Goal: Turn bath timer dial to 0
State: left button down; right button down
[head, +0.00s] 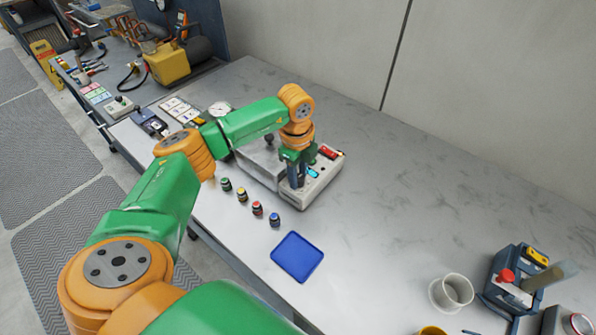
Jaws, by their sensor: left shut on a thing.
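A bath unit with a white control panel (312,187) stands on the grey workbench near the middle of the view. The panel has a small cyan display (313,173) and a red part (328,152). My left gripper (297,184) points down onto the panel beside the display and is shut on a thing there. The fingers hide what they hold, so I cannot read the timer dial or its setting. My right gripper is not in view.
Several small capped bottles (242,195) stand in a row in front of the unit. A blue tray (297,257) lies nearby. A white cup (452,292) and a dark blue device (517,280) stand at lower right. The bench right of the unit is clear.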

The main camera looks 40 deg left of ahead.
pick_arm(q)
jog(key=shift+n, duration=0.4)
jog(key=c, duration=0.5)
grip_release()
notch_tip(320, 180, up, 7)
jog(key=shift+s+d+b, duration=0.1)
jog(key=shift+s+b, duration=0.05)
jog(key=shift+b, duration=0.75)
